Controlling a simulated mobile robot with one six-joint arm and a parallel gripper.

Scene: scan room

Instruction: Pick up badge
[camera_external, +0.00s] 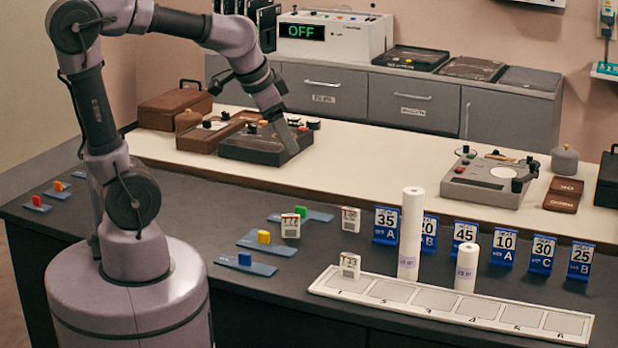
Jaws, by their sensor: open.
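Small white tags that look like badges stand on the dark counter: one marked like T77 (291,227), one behind to its right (351,220), and one like T33 (350,267) at the left end of the numbered strip. I cannot tell which is the task's badge. My gripper (289,137) hangs over the dark device on the back ledge, behind and above the tags, apart from them. It appears open, with nothing seen in it; its fingertips are small and hard to make out.
Blue number cards (386,225) stand in a row at right. Two white rolls (411,235) (467,261) stand upright beside the white numbered strip (480,311). Blue plates with coloured blocks (245,259) lie at centre left. A dark device (255,148) sits on the ledge.

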